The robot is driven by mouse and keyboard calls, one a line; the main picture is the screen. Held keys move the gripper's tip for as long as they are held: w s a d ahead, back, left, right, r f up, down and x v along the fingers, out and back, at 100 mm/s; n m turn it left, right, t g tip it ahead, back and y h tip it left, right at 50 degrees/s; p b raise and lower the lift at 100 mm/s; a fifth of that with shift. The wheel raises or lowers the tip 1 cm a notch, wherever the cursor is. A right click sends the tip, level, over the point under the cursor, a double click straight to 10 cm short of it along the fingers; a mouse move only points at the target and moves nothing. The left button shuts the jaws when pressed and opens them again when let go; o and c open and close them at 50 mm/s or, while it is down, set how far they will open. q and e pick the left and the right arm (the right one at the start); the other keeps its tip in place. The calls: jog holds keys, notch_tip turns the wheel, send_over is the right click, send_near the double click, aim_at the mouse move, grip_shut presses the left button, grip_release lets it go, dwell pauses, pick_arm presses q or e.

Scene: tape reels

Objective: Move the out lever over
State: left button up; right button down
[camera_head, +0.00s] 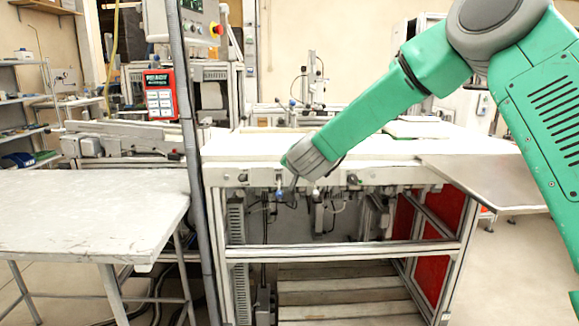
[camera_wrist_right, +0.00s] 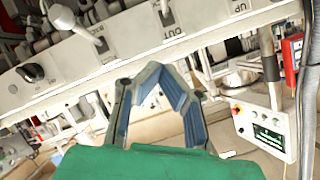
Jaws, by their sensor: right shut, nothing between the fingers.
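In the right wrist view, a light metal control panel (camera_wrist_right: 130,38) runs diagonally across the top. A label that reads like OUT (camera_wrist_right: 173,33) is on it, with a short metal lever (camera_wrist_right: 166,14) beside it. A white-knobbed lever (camera_wrist_right: 66,17) sits further left, by another label. My right gripper (camera_wrist_right: 156,72) is shut and empty, its blue-lined fingers meeting just below the panel edge near that label. I cannot tell whether they touch the lever. In the head view, my right gripper (camera_head: 283,190) is small and mostly hidden by my wrist at the machine's front rail.
A black rotary knob (camera_wrist_right: 30,72) is on the panel's left. In the head view, a grey table (camera_head: 85,215) stands left and a metal side shelf (camera_head: 490,180) sticks out right. A grey post (camera_head: 184,120) rises left of the arm. A red keypad box (camera_head: 160,93) hangs beside it.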

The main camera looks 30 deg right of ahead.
jog(key=s+a+r, duration=0.1)
jog(key=s+a, duration=0.2)
jog(key=s, duration=0.6)
jog(key=shift+s+a+r+p, duration=0.2)
jog(key=shift+a+r+p, duration=0.05)
jog(key=shift+a+p, duration=0.15)
jog(key=shift+d+f, duration=0.1)
jog(key=shift+d, duration=0.1)
